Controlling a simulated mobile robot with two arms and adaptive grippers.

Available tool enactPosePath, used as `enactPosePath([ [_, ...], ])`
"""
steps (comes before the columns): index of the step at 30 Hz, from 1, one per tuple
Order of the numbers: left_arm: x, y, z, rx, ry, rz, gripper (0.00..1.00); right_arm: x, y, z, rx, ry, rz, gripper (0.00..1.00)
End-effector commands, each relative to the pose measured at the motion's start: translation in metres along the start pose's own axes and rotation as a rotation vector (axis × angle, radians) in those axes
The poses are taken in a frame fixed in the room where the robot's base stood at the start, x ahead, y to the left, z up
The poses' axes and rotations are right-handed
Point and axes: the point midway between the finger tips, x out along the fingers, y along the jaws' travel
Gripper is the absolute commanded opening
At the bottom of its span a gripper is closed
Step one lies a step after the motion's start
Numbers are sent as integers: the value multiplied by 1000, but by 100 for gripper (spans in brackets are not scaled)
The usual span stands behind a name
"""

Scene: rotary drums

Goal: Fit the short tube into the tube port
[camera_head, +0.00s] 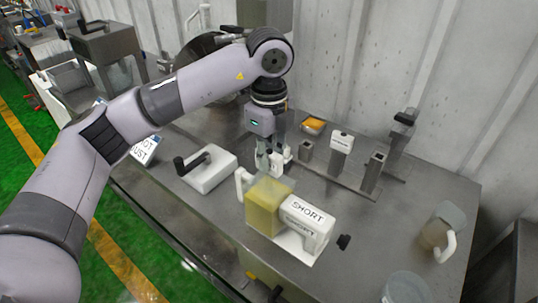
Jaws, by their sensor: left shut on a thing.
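Square metal posts stand to the right of the gripper, a short one (306,151) and a taller one (374,171). I cannot tell which opening is the tube port. My right gripper is out of view.
The yellow see-through container (264,207) with a white handle is close in front of the gripper. A white block with a black handle (209,170) lies to the left. An orange-filled tray (313,126) is behind.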

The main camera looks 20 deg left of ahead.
Motion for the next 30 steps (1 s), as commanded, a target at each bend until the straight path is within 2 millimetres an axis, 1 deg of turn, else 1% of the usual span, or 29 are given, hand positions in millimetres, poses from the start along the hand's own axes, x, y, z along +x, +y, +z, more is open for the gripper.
enactPosePath([
  [30,27,0,0,0,-1,0,0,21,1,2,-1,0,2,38],
])
